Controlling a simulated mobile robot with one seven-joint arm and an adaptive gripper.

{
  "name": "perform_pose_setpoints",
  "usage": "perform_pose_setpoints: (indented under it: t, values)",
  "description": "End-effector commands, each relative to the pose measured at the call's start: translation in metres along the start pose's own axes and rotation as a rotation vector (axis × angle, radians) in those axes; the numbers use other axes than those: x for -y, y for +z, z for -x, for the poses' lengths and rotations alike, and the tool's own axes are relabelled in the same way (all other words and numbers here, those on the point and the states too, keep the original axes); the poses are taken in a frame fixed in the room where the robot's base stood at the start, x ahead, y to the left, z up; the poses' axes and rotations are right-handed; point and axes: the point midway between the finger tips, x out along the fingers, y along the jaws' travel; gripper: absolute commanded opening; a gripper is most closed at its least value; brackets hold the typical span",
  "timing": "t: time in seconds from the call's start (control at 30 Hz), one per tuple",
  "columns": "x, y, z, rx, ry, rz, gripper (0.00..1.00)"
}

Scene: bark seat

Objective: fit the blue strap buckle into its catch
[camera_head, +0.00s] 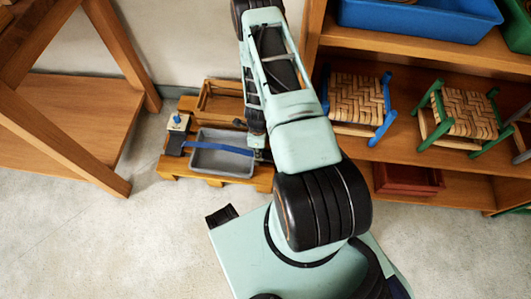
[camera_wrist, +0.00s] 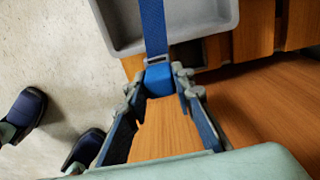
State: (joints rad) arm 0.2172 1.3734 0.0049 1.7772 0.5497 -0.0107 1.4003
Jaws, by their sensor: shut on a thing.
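The blue strap (camera_head: 220,148) runs across a grey tray on a low wooden bench, from a dark block at the left toward my gripper. In the wrist view the strap (camera_wrist: 152,30) comes down from the top over the tray's edge. It ends in a grey slotted bar and a blue buckle block (camera_wrist: 158,78). My gripper (camera_wrist: 159,82) is shut on this buckle, with a fingertip on each side. In the head view my gripper (camera_head: 259,153) is at the bench's right end, mostly hidden by my arm. I cannot make out the catch with certainty.
The grey tray (camera_head: 222,167) sits on the wooden bench (camera_head: 200,176), near an open wooden box (camera_head: 218,102) and a pale block with a blue knob (camera_head: 178,121). Wooden shelves with woven stools (camera_head: 357,98) stand at right, a wooden frame (camera_head: 75,110) at left. Floor in front is clear.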

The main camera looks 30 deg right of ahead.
Motion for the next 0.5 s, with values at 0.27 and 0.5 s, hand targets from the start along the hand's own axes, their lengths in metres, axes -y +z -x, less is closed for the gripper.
perform_pose_setpoints:
  t: [0.27,0.5]
  values:
    - [0.039,-0.014,-0.049,-0.001,0.000,0.001,0.00]
    - [0.050,-0.018,-0.060,0.000,0.000,0.001,0.00]
